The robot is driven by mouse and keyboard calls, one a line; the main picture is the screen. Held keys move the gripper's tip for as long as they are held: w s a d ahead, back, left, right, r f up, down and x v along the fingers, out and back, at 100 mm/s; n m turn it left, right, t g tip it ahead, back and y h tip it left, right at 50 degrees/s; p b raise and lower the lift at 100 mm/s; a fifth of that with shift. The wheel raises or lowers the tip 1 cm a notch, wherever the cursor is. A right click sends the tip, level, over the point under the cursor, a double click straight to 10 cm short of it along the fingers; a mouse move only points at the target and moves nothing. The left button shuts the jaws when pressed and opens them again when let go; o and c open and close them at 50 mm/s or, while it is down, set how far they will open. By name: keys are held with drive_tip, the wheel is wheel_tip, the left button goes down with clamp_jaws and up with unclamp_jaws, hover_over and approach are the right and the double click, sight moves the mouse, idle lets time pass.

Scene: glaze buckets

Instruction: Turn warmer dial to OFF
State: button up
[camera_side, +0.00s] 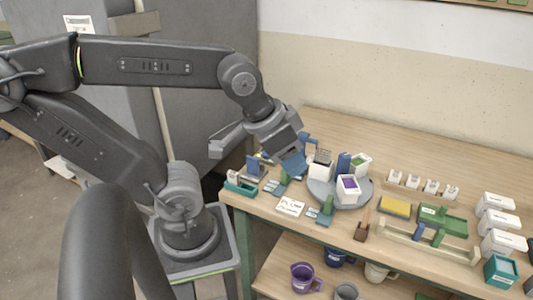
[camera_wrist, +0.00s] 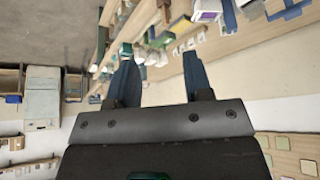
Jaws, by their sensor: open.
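My gripper (camera_side: 294,163) is above the left part of the wooden bench, beside the grey round platform. In the wrist view my gripper (camera_wrist: 160,78) shows two blue fingers spread apart with nothing between their tips. I cannot pick out a warmer dial or read any OFF mark in either view. A white box with a dark top (camera_side: 321,168) stands just right of the gripper, partly behind other items; I cannot tell whether it is the warmer. The grey round platform (camera_side: 325,200) carries a white bucket with purple contents (camera_side: 348,190) and one with green contents (camera_side: 361,164).
Blue and green clip-like pieces and a white card (camera_side: 290,206) lie near the bench's left front. A yellow sponge-like block (camera_side: 394,208), a green tray (camera_side: 442,222) and white boxes (camera_side: 497,223) stand to the right. Mugs, one purple (camera_side: 304,277), are on the lower shelf.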

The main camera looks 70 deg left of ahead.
drive_tip(key=shift+o, duration=0.7)
drive_tip(key=shift+w+a+r, duration=0.1)
drive_tip(key=shift+w+a, duration=0.15)
drive_tip(key=w+a+f+n+g, duration=0.2)
drive_tip(key=w+a+n, duration=0.15)
drive_tip(key=a, duration=0.55)
drive_tip(key=w+a+f+n+g+y, duration=0.1)
drive_tip(key=w+a+f+n, duration=0.3)
drive_tip(key=a, duration=0.6)
drive_tip(key=w+a+n+g, duration=0.25)
drive_tip(key=w+a, duration=0.25)
drive_tip(key=a, duration=0.4)
drive_tip(key=s+a+f+n+h, duration=0.1)
drive_tip(key=s+a+f+n, duration=0.1)
drive_tip(key=a+f, duration=0.3)
drive_tip(key=s+a+f+n, duration=0.2)
drive_tip(key=a+f, duration=0.1)
drive_tip(key=a, duration=0.5)
wheel_tip(320, 180, down, 13)
drive_tip(key=shift+s+d+f, duration=0.1)
drive_tip(key=shift+f, duration=0.05)
